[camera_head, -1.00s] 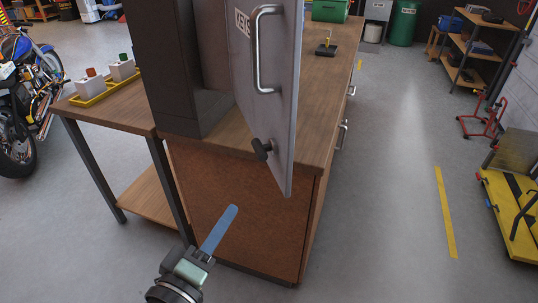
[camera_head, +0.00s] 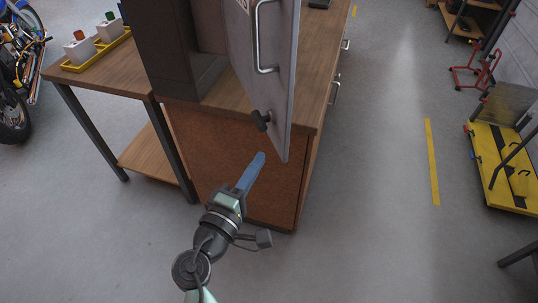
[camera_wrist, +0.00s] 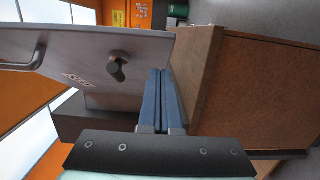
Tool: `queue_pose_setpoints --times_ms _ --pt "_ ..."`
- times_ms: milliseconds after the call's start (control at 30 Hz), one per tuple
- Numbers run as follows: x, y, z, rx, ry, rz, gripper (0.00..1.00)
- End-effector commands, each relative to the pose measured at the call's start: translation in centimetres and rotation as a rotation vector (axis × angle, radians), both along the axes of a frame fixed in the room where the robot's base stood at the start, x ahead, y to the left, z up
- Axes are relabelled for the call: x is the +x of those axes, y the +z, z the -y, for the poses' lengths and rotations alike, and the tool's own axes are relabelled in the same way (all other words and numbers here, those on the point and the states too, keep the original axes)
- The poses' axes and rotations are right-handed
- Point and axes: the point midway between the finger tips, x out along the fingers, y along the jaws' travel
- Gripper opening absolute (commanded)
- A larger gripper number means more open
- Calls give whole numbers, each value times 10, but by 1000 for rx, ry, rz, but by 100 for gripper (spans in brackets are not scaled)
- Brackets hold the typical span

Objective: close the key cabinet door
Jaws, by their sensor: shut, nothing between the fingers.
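The key cabinet door (camera_head: 277,95) is a grey panel with a long metal bar handle (camera_head: 262,40) and a small dark knob (camera_head: 262,120) near its lower edge. It stands swung out from the dark cabinet body (camera_head: 185,60), which sits on the wooden counter. My gripper (camera_head: 253,170) has blue fingers that are shut and empty. It is below the door's lower edge, in front of the counter's brown end panel. In the wrist view the fingers (camera_wrist: 157,98) point toward the door (camera_wrist: 95,62), with its knob (camera_wrist: 117,68) close to their left. I cannot tell whether they touch.
The counter's brown end panel (camera_head: 235,185) is close to my gripper. A low side table (camera_head: 90,85) with a yellow tray stands at left, near a motorcycle (camera_head: 15,80). A yellow lift (camera_head: 505,165) is at right. The floor between is open.

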Motion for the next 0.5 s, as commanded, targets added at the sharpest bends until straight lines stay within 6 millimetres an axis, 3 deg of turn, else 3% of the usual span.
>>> queue_pose_setpoints --times_ms 200,500 --pt "7 1 23 0 0 -1 0" --pt "9 0 26 1 0 0 0"
